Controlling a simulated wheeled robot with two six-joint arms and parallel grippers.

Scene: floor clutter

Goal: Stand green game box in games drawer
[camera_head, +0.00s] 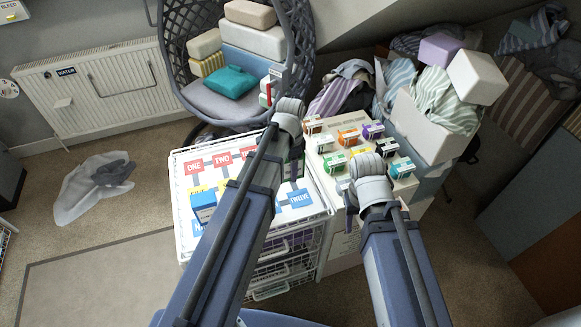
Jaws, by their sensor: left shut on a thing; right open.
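My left gripper (296,142) is shut beside the right edge of the white wire unit. A dark green sliver shows at its jaws, which looks like the green game box (298,157), mostly hidden by my arm. My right gripper (350,198) is open and appears empty, at the front of the pale cabinet. Several small coloured game boxes stand on the cabinet's pale top (343,119), among them a green one at the left (334,162) and another at the right (401,168). I cannot tell which drawer is the games drawer.
The wire drawer unit (178,215) has numbered cards on top, a blue box (203,205) and drawers in front. A hanging chair (175,70) with boxes and a teal cushion (230,81) stands behind. Clothes and boxes (435,130) heap at the right. Carpet (95,285) at front left is clear.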

